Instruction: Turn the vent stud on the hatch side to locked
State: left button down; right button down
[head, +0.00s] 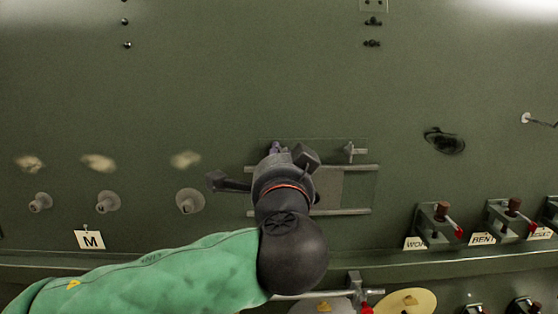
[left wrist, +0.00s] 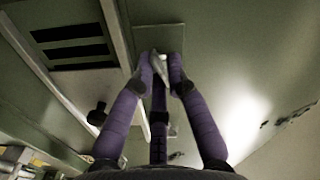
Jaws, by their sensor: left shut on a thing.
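The vent panel (head: 360,188) is on the green wall, with a metal rail above and below it. One T-shaped stud (head: 350,151) shows at its upper right. My left gripper (head: 276,147) is at the panel's upper left, and the dark wrist hides most of its fingers and whatever they touch in the head view. In the left wrist view the purple fingers (left wrist: 160,62) close around a small pale metal stud (left wrist: 157,70) on a plate. The fingers cover much of the stud, so I cannot read its turn. My right gripper is not in view.
Dark vent slots (left wrist: 75,45) lie beside a rail. Round grey knobs (head: 190,201) stick out of the wall at left, above an M label (head: 90,240). A labelled clamp (head: 436,222) stands on the ledge at right. A black-edged hole (head: 444,141) is in the wall.

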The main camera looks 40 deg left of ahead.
pick_arm(q)
jog(key=m, duration=0.4)
jog(key=shift+f+m, duration=0.15)
jog(key=shift+m, duration=0.25)
jog(key=shift+d+f, duration=0.1)
jog(key=c, duration=1.3)
grip_release()
jog(key=shift+w, duration=0.1)
jog(key=shift+v, duration=6.05)
